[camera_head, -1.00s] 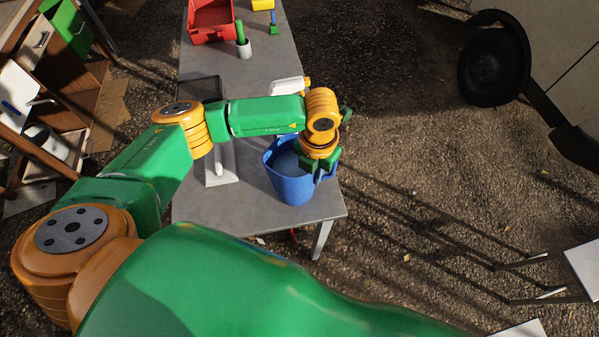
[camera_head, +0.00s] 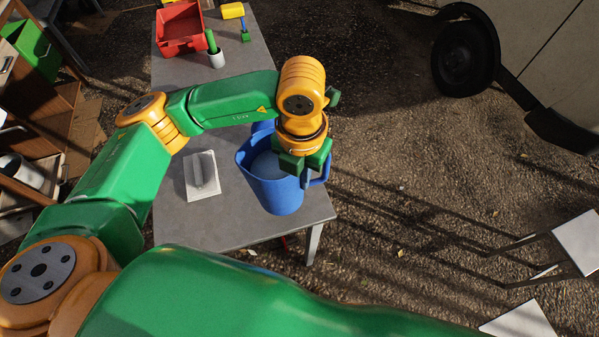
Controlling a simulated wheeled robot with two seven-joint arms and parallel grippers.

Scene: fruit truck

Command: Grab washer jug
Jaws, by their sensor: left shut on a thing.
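The blue washer jug (camera_head: 272,195) is in the middle of the view, over the near right part of the grey table. Its top is open and its inside looks pale blue. Its handle (camera_head: 321,172) is on the right side. My left gripper (camera_head: 305,170) reaches down from above and is shut on the jug's handle. The jug looks raised a little above the table top, nearly upright. The fingers hide the upper part of the handle. My right gripper is not in view.
Shelving stands left; a vehicle wheel (camera_head: 466,58) is at right.

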